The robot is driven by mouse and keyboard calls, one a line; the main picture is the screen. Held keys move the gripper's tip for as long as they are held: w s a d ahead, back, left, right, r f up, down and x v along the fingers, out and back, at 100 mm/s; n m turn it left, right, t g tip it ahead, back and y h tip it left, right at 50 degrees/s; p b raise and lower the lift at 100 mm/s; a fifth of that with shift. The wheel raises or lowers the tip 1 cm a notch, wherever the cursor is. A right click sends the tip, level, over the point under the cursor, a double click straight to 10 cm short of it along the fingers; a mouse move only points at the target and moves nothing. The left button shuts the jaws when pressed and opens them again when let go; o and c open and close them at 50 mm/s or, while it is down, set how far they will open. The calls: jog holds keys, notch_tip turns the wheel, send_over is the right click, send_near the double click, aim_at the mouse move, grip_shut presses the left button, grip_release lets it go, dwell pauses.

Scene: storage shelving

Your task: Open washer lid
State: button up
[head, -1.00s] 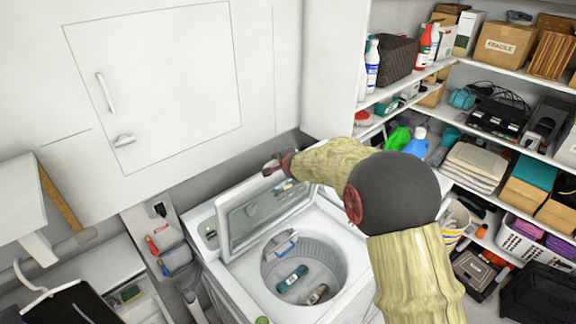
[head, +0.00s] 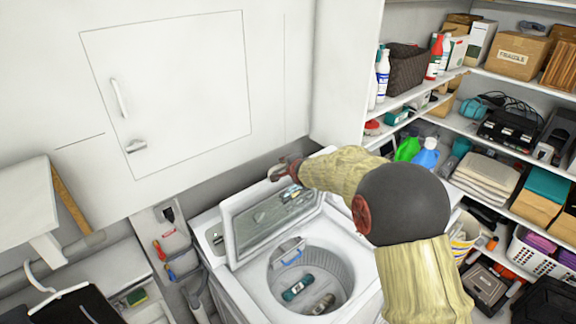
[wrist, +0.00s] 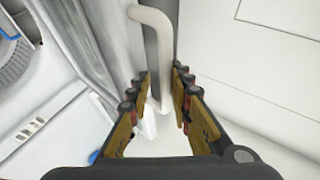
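The white washer (head: 345,250) stands in the lower middle of the head view. Its lid (head: 228,238), a white frame around a dark glass-like panel, stands raised and tilted back from the opening. The drum (head: 338,262) is exposed, with a few dark items inside. My gripper (head: 277,171) is just above and behind the lid's top edge. In the wrist view my gripper (wrist: 160,100) has its fingers apart with nothing between the tips. The lid (wrist: 75,40) and drum (wrist: 15,60) show at the left there. Whether a finger touches the lid is unclear.
A white wall cabinet (head: 180,90) is close behind the washer. A pale bent pipe (wrist: 150,40) shows beyond my fingers. Stocked shelves (head: 480,130) fill the right. A black garment on a hanger (head: 75,305) and a holder with tools (head: 172,245) are at the left.

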jog(key=v, duration=1.2)
jog(key=shift+d, duration=0.15)
